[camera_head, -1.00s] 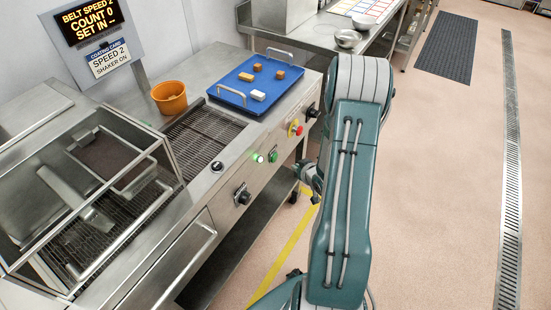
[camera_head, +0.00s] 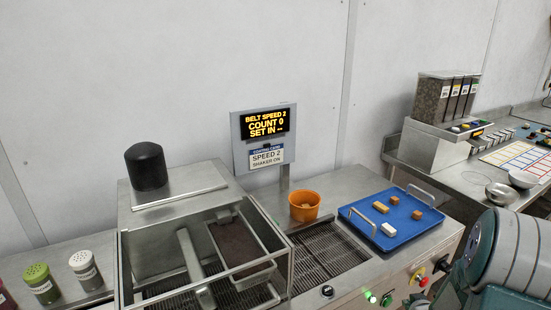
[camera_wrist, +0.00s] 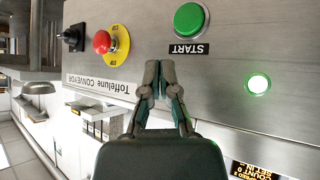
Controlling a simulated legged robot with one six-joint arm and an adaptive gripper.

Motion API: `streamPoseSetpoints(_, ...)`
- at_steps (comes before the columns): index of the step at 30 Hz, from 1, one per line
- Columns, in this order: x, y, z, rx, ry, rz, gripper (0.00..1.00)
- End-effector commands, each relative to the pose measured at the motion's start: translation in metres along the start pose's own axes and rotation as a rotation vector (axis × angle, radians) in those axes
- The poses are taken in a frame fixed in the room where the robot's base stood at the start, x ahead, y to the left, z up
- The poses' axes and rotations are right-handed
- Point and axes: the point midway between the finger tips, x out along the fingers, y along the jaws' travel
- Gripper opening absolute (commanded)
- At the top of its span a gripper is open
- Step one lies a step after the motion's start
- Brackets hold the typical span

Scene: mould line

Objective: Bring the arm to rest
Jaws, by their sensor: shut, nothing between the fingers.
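My gripper (camera_wrist: 160,82) shows in the wrist view with its two fingers together and nothing between them. It is in front of the conveyor's steel control panel (camera_wrist: 235,55). In the picture the fingertips lie below and left of the green START button (camera_wrist: 191,20) and right of the red stop button (camera_wrist: 103,42) with its yellow ring. I cannot tell the gap to the panel. In the head view, part of my arm (camera_head: 505,255) fills the lower right corner; the gripper is hidden there.
The conveyor carries a blue tray (camera_head: 413,240) with several small pieces, an orange tub (camera_head: 304,206) and a clear-walled box (camera_head: 134,262). A display (camera_head: 264,124) reads belt speed 2, count 0. A green lamp (camera_head: 370,297) is lit. Shakers (camera_head: 41,283) stand at left.

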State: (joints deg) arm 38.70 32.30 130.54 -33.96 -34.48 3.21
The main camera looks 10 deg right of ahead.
Motion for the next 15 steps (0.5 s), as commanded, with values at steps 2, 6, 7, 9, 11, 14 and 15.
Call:
streamPoseSetpoints(2,-0.017,-0.009,-0.026,-0.026,-0.019,0.021,0.0)
streamPoseSetpoints(6,-0.049,-0.025,-0.06,-0.047,-0.064,0.053,0.0)
streamPoseSetpoints(7,-0.057,-0.029,-0.066,-0.05,-0.072,0.059,0.0)
streamPoseSetpoints(9,-0.075,-0.039,-0.08,-0.054,-0.093,0.069,0.0)
streamPoseSetpoints(11,-0.092,-0.049,-0.09,-0.054,-0.109,0.075,0.0)
streamPoseSetpoints(14,-0.122,-0.066,-0.104,-0.054,-0.135,0.079,0.0)
streamPoseSetpoints(15,-0.134,-0.073,-0.107,-0.052,-0.146,0.077,0.0)
